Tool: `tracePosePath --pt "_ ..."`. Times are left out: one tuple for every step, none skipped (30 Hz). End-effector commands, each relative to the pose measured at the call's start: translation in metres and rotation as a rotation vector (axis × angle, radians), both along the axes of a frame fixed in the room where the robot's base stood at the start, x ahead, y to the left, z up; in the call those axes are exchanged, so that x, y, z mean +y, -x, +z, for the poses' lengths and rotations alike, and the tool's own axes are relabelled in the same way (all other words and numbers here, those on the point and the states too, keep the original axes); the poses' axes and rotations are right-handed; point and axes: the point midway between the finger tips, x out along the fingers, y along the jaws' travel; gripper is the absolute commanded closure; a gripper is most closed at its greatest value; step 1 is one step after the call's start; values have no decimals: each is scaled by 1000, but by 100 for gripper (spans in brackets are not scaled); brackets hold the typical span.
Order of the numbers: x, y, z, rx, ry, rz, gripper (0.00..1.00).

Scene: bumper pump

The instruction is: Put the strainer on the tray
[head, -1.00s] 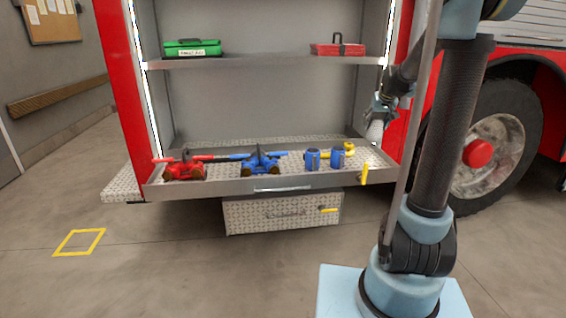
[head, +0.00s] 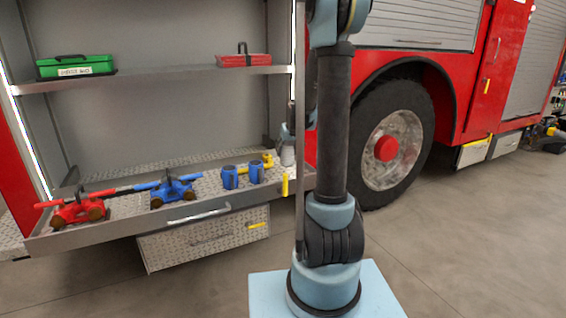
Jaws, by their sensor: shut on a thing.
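The tray (head: 205,216) is the long grey pull-out shelf at the bottom of the truck's open compartment, with a handle on its front. A pale grey cylinder, apparently the strainer (head: 287,156), is over or at the tray's right end; I cannot tell whether it touches the tray. My gripper (head: 287,140) is shut on its upper part. My own arm hides much of the gripper and the area to its right.
On the tray are a red fitting (head: 78,208), a blue fitting (head: 174,189), two blue cylinders (head: 243,175) and a yellow piece (head: 266,161). A green case (head: 76,66) and a red case (head: 243,60) sit on the shelf above. A yellow latch (head: 285,185) stands at the tray's front right.

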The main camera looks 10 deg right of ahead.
Motion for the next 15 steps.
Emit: tracePosePath --pt "0 0 -4 -1 0 0 88" --pt "0 0 -6 -1 0 0 88" --pt "0 0 -8 -1 0 0 88" --pt "0 -1 -9 -1 0 0 88" --pt "0 -1 -10 -1 0 0 88" --pt "0 -1 -12 -1 0 0 88" --pt "0 0 -15 0 0 0 88" --pt "0 0 -18 0 0 0 88" --pt "0 0 -23 0 0 0 88" --pt "0 0 -27 0 0 0 88" --pt "0 -1 -31 -1 0 0 88" --pt "0 -1 -35 -1 0 0 88" --pt "0 0 -38 -1 0 0 88" --pt "0 0 -41 -1 0 0 88" --pt "0 -1 -45 -1 0 0 88"
